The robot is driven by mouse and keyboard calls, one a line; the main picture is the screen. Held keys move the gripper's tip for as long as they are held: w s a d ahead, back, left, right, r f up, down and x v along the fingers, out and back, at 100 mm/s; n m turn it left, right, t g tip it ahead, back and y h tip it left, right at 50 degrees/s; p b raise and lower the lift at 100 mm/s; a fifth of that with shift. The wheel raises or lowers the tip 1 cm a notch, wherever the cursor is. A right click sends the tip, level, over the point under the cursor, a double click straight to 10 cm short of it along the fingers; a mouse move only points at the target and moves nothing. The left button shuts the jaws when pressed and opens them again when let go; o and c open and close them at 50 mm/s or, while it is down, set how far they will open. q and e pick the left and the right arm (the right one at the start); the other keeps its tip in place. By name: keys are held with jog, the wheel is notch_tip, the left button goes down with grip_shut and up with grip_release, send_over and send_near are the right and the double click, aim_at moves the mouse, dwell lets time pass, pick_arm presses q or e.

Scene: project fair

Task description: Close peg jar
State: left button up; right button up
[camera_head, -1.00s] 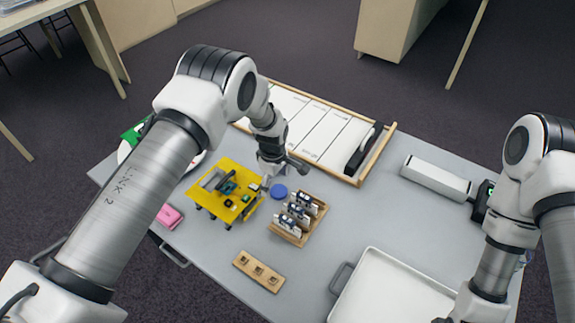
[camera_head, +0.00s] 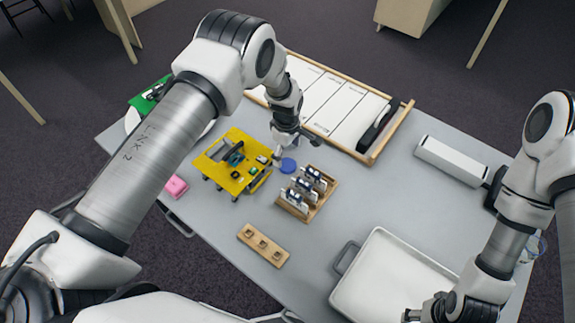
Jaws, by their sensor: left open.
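A round blue disc (camera_head: 288,165), looking like a jar lid, lies flat on the grey table near its middle. My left gripper (camera_head: 283,153) is open just behind and above the disc, pointing down, and holds nothing that I can see. A small clear item with a bluish rim (camera_head: 537,246) shows at the right table edge, partly hidden by my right arm. It may be the jar, but I cannot tell. My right gripper (camera_head: 428,312) is at the bottom edge, partly cut off, over the near side of the white tray.
A yellow stand (camera_head: 228,172) is left of the disc. A wooden rack (camera_head: 322,199) with several cards is to its front right. A wooden block with holes (camera_head: 262,246), a white tray (camera_head: 372,262) and a framed board (camera_head: 372,161) stand around. Bare table lies right of the rack.

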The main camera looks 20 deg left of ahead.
aim_at(288, 165)
pick_arm(q)
jog(key=shift+s+f, duration=0.1)
jog(key=shift+f, duration=0.25)
pick_arm(e)
jog(key=shift+f, duration=0.2)
pick_arm(q)
jog(key=f+b, duration=0.1)
jog(key=f, duration=0.1)
jog(key=f+b, duration=0.1)
jog(key=f, duration=0.2)
jog(key=shift+w+d, duration=0.15)
jog(key=shift+w, duration=0.05)
pick_arm(e)
notch_tip(288, 165, down, 2)
jog(key=shift+w+f, duration=0.1)
jog(key=shift+w, duration=0.05)
pick_arm(q)
jog(key=shift+s+r, duration=0.1)
jog(key=shift+r, duration=0.1)
pick_arm(e)
jog(key=shift+r, duration=0.2)
pick_arm(q)
jog(key=c, duration=0.8)
